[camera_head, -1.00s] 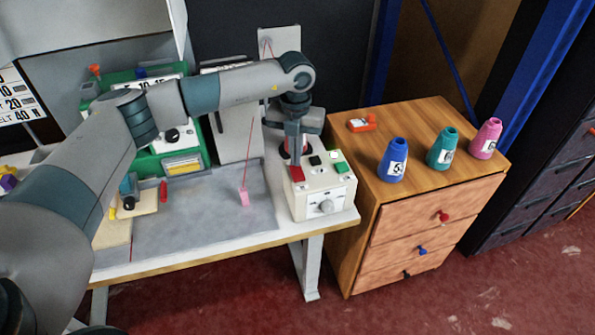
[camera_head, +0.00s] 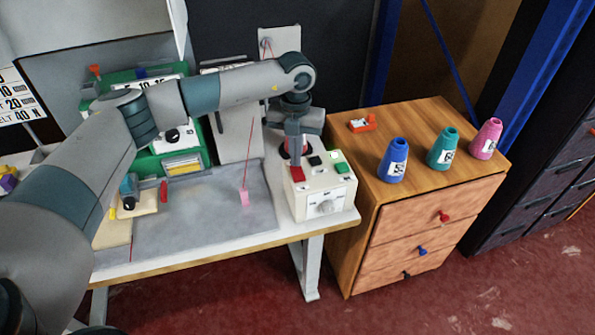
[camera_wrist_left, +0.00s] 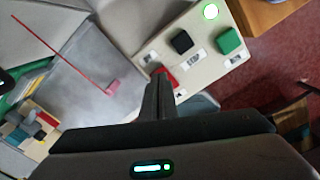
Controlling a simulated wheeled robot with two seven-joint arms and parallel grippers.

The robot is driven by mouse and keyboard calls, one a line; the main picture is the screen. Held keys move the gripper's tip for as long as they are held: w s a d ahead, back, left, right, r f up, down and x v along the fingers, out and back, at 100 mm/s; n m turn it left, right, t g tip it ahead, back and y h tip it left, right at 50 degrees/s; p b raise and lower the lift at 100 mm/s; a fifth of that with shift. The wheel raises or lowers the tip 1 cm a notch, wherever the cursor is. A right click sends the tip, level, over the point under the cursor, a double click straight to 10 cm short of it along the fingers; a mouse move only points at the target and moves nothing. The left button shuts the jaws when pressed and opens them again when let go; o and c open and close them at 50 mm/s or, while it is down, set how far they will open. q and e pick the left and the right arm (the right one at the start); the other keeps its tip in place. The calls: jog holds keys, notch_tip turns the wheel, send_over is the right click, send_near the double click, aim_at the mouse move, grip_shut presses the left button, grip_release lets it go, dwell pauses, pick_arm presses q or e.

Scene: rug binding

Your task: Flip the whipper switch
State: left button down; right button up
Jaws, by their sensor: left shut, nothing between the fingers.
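The whipper looks to be the white box (camera_head: 322,200) at the right end of the bench. Its top carries a red switch (camera_head: 297,174), a black button (camera_head: 315,161), a green button (camera_head: 342,168) and a lit green lamp (camera_head: 337,155). My left gripper (camera_head: 295,160) points down at the red switch, shut and empty. In the left wrist view its fingertips (camera_wrist_left: 160,80) partly cover the red switch (camera_wrist_left: 167,76); I cannot tell whether they touch it. My right gripper is not in view.
A wooden drawer cabinet (camera_head: 430,195) stands right of the bench, with blue (camera_head: 394,162), teal (camera_head: 443,150) and pink (camera_head: 486,139) cones on top. A pink tag (camera_head: 244,198) hangs on a red thread over the grey mat (camera_head: 205,220). A green machine (camera_head: 150,150) stands behind.

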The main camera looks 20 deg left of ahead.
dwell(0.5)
pick_arm(q)
jog(key=shift+f+b, duration=0.55)
jog(key=shift+f, duration=0.2)
dwell(0.5)
jog(key=shift+s+a+f+b, duration=0.15)
jog(key=shift+a+f+b, duration=0.05)
jog(key=shift+f+b, duration=0.2)
jog(key=shift+d+r+p, duration=0.2)
jog(key=shift+r+p, duration=0.5)
jog(key=shift+r, duration=0.8)
jog(key=shift+r+p, duration=0.9)
jog(key=shift+r, duration=1.3)
